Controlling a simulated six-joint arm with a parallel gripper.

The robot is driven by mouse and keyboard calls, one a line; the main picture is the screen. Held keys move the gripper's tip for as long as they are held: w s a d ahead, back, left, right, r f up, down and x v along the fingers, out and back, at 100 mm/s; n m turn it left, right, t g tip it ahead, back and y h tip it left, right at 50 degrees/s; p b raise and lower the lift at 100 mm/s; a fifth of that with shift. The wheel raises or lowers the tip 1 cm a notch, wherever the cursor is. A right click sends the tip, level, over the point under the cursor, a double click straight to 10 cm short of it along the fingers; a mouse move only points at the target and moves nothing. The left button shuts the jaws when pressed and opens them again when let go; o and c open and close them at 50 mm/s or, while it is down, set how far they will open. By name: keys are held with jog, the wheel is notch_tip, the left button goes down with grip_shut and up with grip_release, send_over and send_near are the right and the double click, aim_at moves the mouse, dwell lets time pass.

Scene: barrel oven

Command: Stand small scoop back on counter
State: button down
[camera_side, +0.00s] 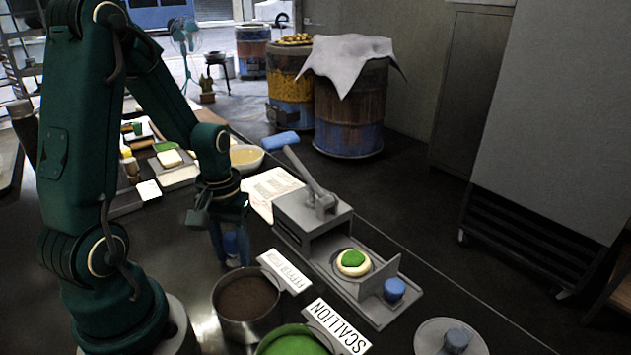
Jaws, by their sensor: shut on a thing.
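My gripper (229,228) points down over the dark counter, left of the grey press and behind the bowls. It is shut on the small scoop (232,243), of which a blue part shows between the fingers. The fingers hide much of the scoop, and its lower end is hard to make out. I cannot tell whether it touches the counter (180,285).
A bowl of dark filling (245,297) and a bowl of green scallion (292,346) stand in front, with white label cards. Trays and a pale bowl (246,157) lie behind.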

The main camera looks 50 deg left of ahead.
aim_at(230, 235)
dwell(0.3)
jog(key=shift+c, duration=1.8)
grip_release()
jog(key=shift+w+r, duration=0.1)
jog(key=shift+r, duration=1.85)
jog(key=shift+d+r, duration=0.1)
jog(key=shift+r, duration=0.5)
jog(key=s+d+r+m+t, duration=0.3)
jog(key=d+r+m+t, duration=0.2)
jog(key=d+r+m, duration=0.3)
jog(key=d+r, duration=0.2)
jog(key=d, duration=0.1)
jog(key=shift+d+t, duration=0.25)
jog(key=shift+t, duration=0.05)
